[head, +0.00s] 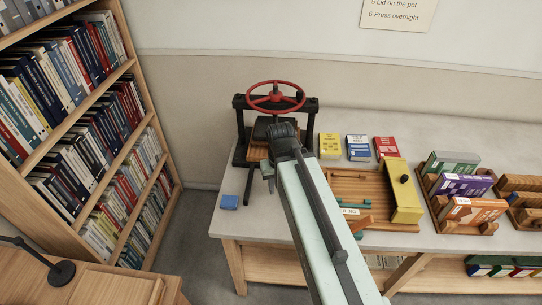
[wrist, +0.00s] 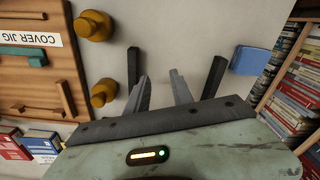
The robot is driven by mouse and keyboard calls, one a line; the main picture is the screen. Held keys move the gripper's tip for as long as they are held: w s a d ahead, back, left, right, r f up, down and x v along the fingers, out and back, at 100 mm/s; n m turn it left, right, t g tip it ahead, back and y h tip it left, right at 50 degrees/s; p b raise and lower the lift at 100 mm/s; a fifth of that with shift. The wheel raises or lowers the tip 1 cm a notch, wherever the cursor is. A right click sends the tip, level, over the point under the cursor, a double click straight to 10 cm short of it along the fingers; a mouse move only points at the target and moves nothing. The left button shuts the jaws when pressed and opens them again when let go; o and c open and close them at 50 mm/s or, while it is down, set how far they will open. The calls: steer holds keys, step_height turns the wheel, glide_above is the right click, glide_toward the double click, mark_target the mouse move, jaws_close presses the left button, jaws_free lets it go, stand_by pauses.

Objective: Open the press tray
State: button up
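The press (head: 242,104) stands at the table's back left, with a red handwheel (head: 275,97) on its dark frame. A brown wooden part, seemingly the press tray (head: 257,151), shows low in the frame; my arm hides much of it, so how far out it is cannot be told. My gripper (head: 258,180) is in front of the press, at its lower left, partly hidden by my arm. In the wrist view my gripper (wrist: 162,80) has its fingers spread with nothing between them, above the bare grey tabletop.
A blue block (head: 229,202) lies at the table's left front corner. The wooden cover jig (head: 345,185) is right of my arm; two amber knobbed things (wrist: 103,92) stand near it. A bookcase (head: 150,195) stands left across a floor gap.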

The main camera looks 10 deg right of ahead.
steer(key=w+d+r+t+p, duration=0.2)
steer(key=w+r+t+p, duration=0.25)
steer(key=w+r, duration=0.5)
steer(key=shift+n+g, duration=0.25)
steer(key=shift+n, duration=0.05)
steer(key=b+x, duration=0.4)
steer(key=x, duration=0.1)
steer(key=b+x, duration=0.4)
steer(key=x, duration=0.1)
steer(key=shift+w+a+f, duration=0.2)
steer(key=shift+w+f, duration=0.1)
steer(key=shift+w, duration=0.05)
steer(key=shift+r, duration=0.15)
jaws_close()
steer(key=shift+a, duration=0.1)
